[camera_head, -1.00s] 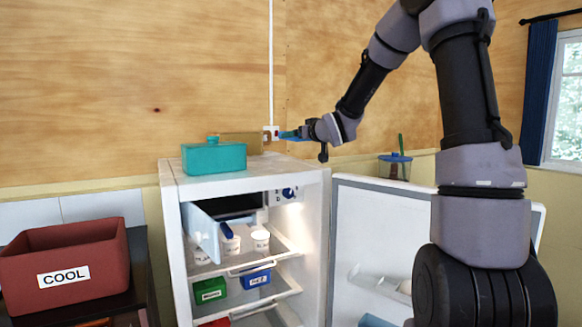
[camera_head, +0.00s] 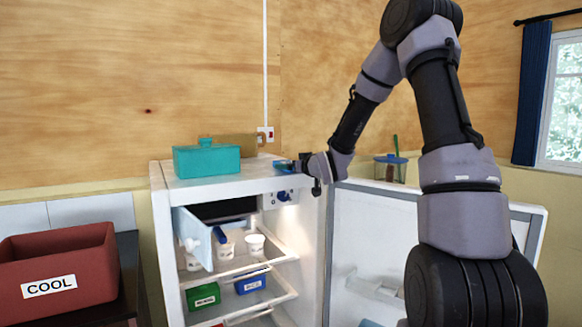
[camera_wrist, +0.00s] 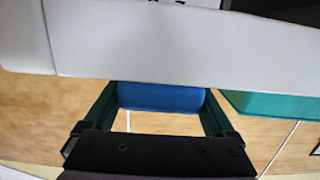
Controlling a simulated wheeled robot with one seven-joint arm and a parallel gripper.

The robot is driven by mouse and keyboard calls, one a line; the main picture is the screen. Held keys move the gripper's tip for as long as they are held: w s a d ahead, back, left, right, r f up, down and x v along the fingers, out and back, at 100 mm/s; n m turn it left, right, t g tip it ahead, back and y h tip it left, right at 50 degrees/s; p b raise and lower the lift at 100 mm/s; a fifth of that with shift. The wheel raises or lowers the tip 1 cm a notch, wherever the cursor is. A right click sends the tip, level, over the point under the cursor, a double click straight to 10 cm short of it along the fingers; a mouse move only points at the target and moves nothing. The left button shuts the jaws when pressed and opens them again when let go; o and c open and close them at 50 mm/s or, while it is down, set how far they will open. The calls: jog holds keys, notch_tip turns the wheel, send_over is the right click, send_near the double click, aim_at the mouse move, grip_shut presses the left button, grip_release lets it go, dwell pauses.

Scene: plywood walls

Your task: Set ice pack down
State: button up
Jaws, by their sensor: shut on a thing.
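The blue ice pack (camera_head: 281,164) is at the right part of the white fridge's top (camera_head: 240,171). It also shows in the wrist view (camera_wrist: 160,98), lying flat between the two fingers. My gripper (camera_head: 291,166) is shut on it and reaches in from the right, low over the fridge top. In the wrist view the fingers (camera_wrist: 160,90) grip it at both sides, and its far edge is hidden behind a pale slab. I cannot tell whether the pack touches the fridge top.
A teal lidded box (camera_head: 206,161) stands on the fridge top left of the pack, with a brown board (camera_head: 236,146) behind. The fridge door (camera_head: 375,250) stands open at right; the freezer flap (camera_head: 191,235) is open. A red COOL bin (camera_head: 60,270) is at left.

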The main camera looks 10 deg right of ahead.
jog(key=shift+f, duration=0.1)
jog(key=o, duration=1.3)
